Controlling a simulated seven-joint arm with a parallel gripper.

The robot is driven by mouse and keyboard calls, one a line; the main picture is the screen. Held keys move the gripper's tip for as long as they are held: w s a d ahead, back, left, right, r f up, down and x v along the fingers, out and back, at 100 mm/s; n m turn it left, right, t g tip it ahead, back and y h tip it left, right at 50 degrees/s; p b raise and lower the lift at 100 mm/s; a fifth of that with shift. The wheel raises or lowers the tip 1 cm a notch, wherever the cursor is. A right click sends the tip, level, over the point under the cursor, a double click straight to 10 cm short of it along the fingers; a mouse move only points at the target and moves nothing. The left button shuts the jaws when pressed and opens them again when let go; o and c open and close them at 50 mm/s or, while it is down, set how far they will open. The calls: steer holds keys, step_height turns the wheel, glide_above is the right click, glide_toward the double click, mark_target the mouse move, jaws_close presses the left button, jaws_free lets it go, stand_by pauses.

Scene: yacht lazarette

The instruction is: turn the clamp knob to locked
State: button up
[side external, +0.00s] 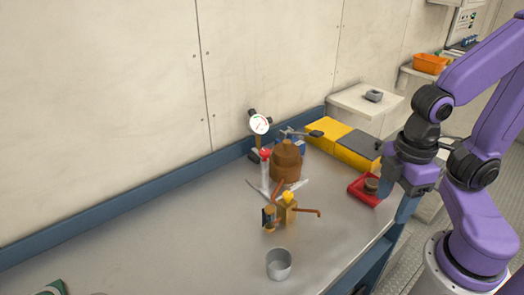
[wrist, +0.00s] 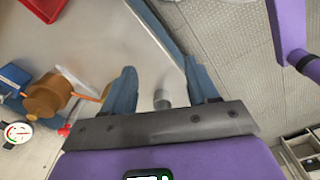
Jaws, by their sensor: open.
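A small fitting with a yellow knob (side external: 288,197) and copper-coloured arms stands on the bench, in front of a brown stepped cylinder (side external: 286,162). Left of the cylinder is a white post with a red top (side external: 265,154). I cannot tell for sure which of these is the clamp knob, or its setting. In the wrist view the brown cylinder (wrist: 45,97) and red top (wrist: 63,131) lie left of my fingers. My gripper (side external: 397,197) is open and empty above the bench's right edge, well right of the fittings; its two blue fingers show in the wrist view (wrist: 162,82).
A red tray (side external: 355,194) with a brown round piece (side external: 371,185) lies beside my gripper. A gauge (side external: 259,124) stands behind the fittings; yellow and grey boxes (side external: 328,134) stand at the back right. A grey cup (side external: 278,264) stands in front. The bench's left is largely clear.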

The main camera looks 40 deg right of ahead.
steer(key=w+a+r+m+y, duration=0.1)
steer(key=w+a+r+m, duration=0.15)
steer(key=w, duration=0.65)
steer(key=m+t+y, duration=0.1)
steer(key=m+t, duration=0.1)
steer(key=t, duration=0.1)
glide_toward(265, 151)
steer(key=shift+y, duration=0.3)
steer(key=x, duration=0.8)
steer(key=shift+d+f, duration=0.2)
steer(key=shift+d, duration=0.05)
steer(key=c, duration=1)
